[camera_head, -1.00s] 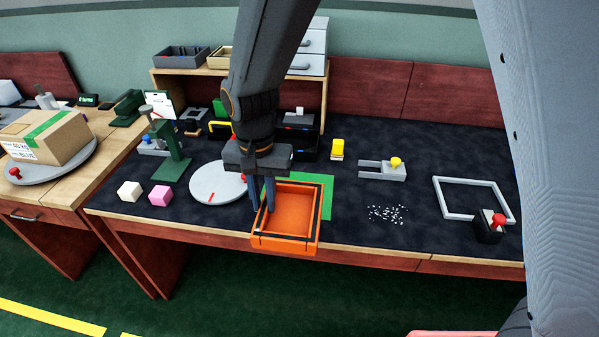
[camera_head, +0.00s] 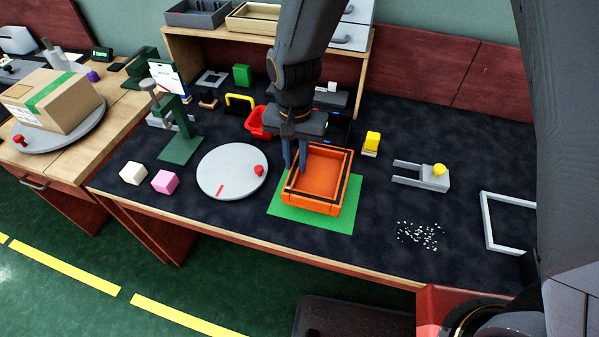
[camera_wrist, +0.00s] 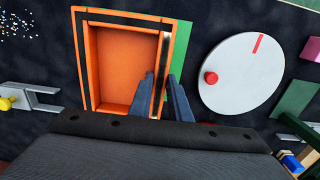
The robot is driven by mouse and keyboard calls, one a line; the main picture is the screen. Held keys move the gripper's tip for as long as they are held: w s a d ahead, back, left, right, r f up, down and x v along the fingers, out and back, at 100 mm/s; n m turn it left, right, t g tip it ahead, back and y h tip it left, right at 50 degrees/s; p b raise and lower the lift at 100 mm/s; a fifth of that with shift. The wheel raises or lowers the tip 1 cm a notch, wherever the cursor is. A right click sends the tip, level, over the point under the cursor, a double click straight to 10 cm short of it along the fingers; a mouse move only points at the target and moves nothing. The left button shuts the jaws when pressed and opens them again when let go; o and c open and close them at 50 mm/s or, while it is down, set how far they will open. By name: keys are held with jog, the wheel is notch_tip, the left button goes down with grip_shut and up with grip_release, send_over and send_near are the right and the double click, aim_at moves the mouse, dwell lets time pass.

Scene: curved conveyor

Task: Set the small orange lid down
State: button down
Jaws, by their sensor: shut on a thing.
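The small orange lid (camera_head: 321,174) is an open, shallow orange box shape with black strips along its rim. My gripper (camera_head: 294,168) is shut on its left wall in the head view. In the wrist view the lid (camera_wrist: 118,66) shows its hollow side, and my fingers (camera_wrist: 160,95) straddle its right wall. The lid is over the green mat (camera_head: 338,217), roughly level, with its far part past the mat's visible area. I cannot tell whether it touches the mat or hangs just above it.
A grey turntable (camera_head: 228,182) with a red knob is close left of the lid. A red bin (camera_head: 257,122) stands behind. White bits (camera_head: 420,236) lie on the dark tabletop, otherwise clear there.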

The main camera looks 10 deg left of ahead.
jog(key=shift+f+p, duration=0.4)
jog(key=shift+f, duration=2.1)
jog(key=c, duration=1.7)
grip_release()
jog(key=shift+f, duration=0.1)
jog(key=shift+o, duration=0.3)
notch_tip(320, 180, up, 12)
jog(key=shift+r+b, duration=0.15)
jog(key=shift+b, duration=1)
jog(key=shift+d, duration=0.1)
